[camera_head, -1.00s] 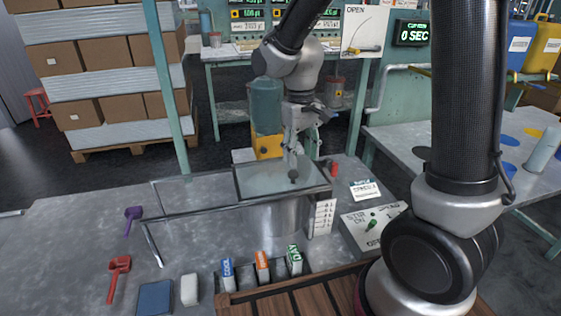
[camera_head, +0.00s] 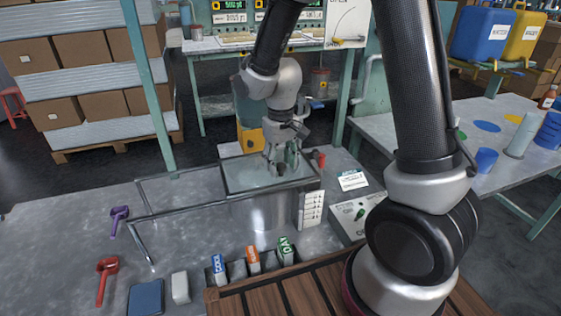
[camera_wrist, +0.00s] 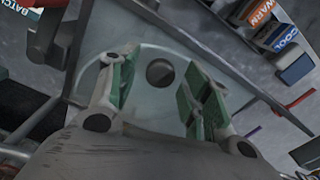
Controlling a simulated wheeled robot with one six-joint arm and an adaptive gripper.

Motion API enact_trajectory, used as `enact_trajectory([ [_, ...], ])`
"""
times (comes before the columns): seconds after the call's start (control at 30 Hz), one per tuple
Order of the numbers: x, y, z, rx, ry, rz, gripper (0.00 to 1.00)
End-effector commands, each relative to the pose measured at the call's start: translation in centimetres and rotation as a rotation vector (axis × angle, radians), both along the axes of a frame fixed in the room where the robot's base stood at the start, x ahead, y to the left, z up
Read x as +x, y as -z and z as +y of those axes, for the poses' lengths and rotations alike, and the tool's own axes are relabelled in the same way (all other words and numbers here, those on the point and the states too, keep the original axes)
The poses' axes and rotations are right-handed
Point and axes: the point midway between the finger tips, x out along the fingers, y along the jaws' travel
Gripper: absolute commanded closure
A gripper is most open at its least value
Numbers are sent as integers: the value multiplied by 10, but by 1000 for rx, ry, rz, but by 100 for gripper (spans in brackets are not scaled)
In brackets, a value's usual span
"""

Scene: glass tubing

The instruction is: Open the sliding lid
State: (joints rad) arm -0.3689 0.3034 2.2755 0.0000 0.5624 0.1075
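The sliding lid (camera_head: 240,176) is a pale glassy panel in a dark frame, on top of a metal tank (camera_head: 270,215) at the middle of the bench. It covers the right part of the railed top. A dark round knob (camera_head: 281,169) stands on the lid; in the wrist view the knob (camera_wrist: 160,72) lies just beyond and between my fingers. My gripper (camera_head: 282,160) is over the lid, pointing down. In the wrist view my gripper (camera_wrist: 155,88) is open, with green pads on both sides of a gap and nothing held.
Rails (camera_head: 165,213) run left from the lid over the grey bench. A purple scoop (camera_head: 118,216), a red scoop (camera_head: 107,272), a blue pad (camera_head: 146,297) and labelled blocks (camera_head: 252,259) lie in front. A control box (camera_head: 352,218) stands at right.

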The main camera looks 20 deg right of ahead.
Motion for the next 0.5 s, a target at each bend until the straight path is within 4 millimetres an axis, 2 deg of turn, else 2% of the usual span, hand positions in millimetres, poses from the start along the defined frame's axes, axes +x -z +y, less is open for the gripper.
enact_trajectory([
  [0.03, 0, 0, 0, 0, 0, 0, 62],
  [0.23, 0, 0, 0, 0, 0, 0, 98],
  [0.5, 0, 0, 4, 0, -2, 0, 100],
])
